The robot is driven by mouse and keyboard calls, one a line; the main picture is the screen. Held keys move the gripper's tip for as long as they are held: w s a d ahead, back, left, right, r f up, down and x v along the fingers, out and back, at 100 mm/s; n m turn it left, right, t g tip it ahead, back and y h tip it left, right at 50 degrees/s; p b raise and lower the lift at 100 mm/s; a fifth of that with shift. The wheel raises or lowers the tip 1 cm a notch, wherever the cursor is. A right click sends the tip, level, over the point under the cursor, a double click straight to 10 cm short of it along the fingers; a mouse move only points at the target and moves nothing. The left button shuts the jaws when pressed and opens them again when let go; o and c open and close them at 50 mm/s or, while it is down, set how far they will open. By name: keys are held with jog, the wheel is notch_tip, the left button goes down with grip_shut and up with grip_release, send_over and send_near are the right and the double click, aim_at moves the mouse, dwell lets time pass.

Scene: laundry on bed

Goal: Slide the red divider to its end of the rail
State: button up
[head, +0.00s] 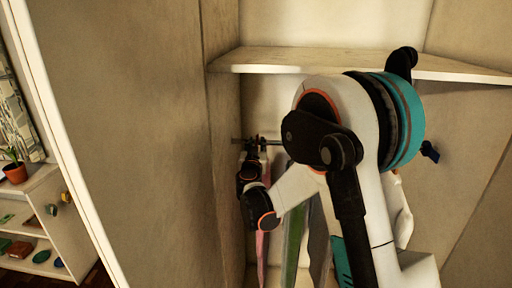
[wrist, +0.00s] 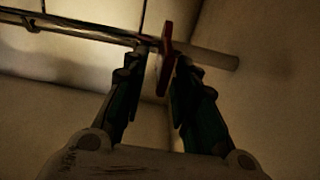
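The red divider (wrist: 165,62) is a thin plate around the rail (wrist: 90,34), seen nearly edge-on in the wrist view. It stands near the rail's right end, with a short bare length of rail to its right. My gripper (wrist: 166,58) has its two dark fingers on either side of the divider, with narrow gaps visible beside it, so it looks open. Whether a fingertip touches the plate is hard to tell. In the head view, my gripper (head: 258,146) is at the rail (head: 240,140) inside the wardrobe, and I cannot make out the divider there.
A shelf (head: 300,60) runs above the rail. Pink (head: 262,250), green (head: 294,235) and grey (head: 319,240) clothes hang below, partly behind my arm. The wardrobe's side panel (head: 130,120) stands close on the left. A low shelf unit (head: 75,230) is at far left.

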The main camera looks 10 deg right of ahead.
grip_shut()
jog(key=shift+a, duration=0.1)
jog(key=a, duration=0.1)
jog(key=w+a, duration=0.1)
jog(key=a, duration=0.1)
jog(key=shift+b, duration=0.3)
jog(key=shift+d, duration=0.1)
grip_release()
jog(key=v, duration=1.2)
